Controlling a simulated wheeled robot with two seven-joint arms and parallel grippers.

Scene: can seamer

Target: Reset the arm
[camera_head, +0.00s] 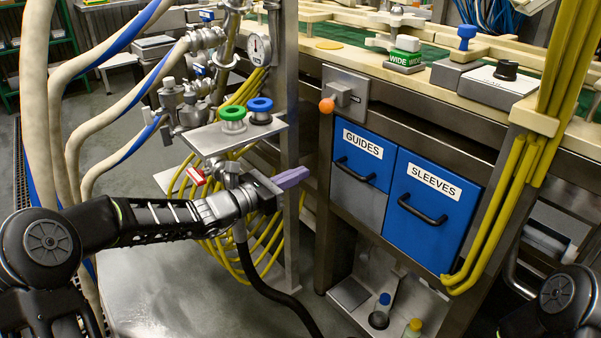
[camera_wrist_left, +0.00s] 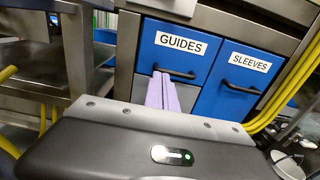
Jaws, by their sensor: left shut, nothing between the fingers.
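My left arm comes in from the left in the head view. My left gripper (camera_head: 300,174) has lilac fingers that lie together, with nothing between them. It is in the open air in front of the steel post, left of the GUIDES drawer (camera_head: 362,154) and apart from it. In the left wrist view the lilac fingers (camera_wrist_left: 162,90) are side by side, in line with the left part of the GUIDES drawer (camera_wrist_left: 176,56). Of my right arm only a dark joint shows at the lower right of the head view; its gripper is out of view.
A small steel shelf (camera_head: 222,141) with green and blue knobs stands just above my left wrist. Yellow hoses (camera_head: 232,262) hang behind it. The SLEEVES drawer (camera_head: 432,212) is shut, at the right. An orange knob (camera_head: 326,105) sticks out above the drawers. Bottles stand low underneath.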

